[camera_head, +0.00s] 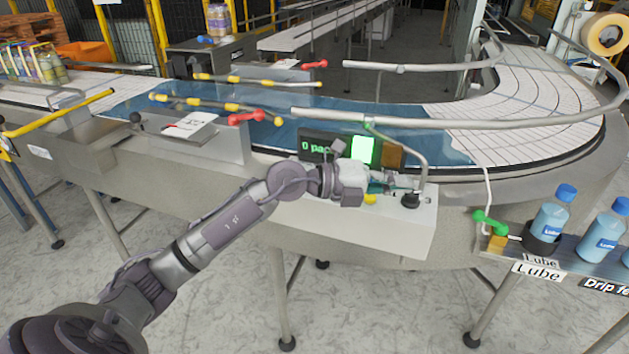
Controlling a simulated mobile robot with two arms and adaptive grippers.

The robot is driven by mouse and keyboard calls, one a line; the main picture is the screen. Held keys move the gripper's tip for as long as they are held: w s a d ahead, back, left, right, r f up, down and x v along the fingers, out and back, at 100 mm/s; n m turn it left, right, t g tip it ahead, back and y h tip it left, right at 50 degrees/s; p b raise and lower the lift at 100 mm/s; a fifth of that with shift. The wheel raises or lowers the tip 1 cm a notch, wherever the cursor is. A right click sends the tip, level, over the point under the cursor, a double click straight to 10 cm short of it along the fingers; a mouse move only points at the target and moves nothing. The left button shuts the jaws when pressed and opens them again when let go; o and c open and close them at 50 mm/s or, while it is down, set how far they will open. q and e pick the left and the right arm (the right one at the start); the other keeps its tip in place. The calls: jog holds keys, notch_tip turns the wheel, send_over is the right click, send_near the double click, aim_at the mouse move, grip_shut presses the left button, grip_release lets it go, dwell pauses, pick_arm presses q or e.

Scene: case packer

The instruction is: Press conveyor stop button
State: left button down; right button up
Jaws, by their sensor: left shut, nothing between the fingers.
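The pale control box (330,226) is fixed to the near side of the conveyor. On its top, a yellow button (370,199) shows just below my left gripper, and a black knob (410,201) stands near the right end. My left gripper (402,186) is shut and empty, low over the right part of the box, close to the knob. Whether it touches anything is unclear. I cannot pick out the stop button; the gripper and wrist cover part of the box top. My right gripper is not in view.
The display (318,147) with a green lit panel stands behind my wrist. A curved guide rail (455,118) runs over the blue conveyor belt (350,108). Blue-capped Lube bottles (551,215) stand on a shelf at the right, beside a green-handled valve (490,221).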

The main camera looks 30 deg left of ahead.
pick_arm(q)
jog(key=w+a+r+n+y, duration=0.1)
jog(key=a+y, duration=0.5)
jog(key=a, duration=0.4)
jog(key=w+a+r+n+g+y, duration=0.1)
jog(key=a+y, duration=0.5)
jog(key=a, duration=0.5)
jog(key=shift+r+p, duration=0.35)
jog(key=shift+r, duration=0.05)
jog(key=shift+f, duration=0.1)
notch_tip(320, 180, down, 8)
jog(key=b, duration=0.5)
jog(key=shift+f+b, duration=0.35)
jog(key=shift+b, duration=0.3)
jog(key=shift+f+b, duration=0.4)
jog(key=shift+b, duration=0.1)
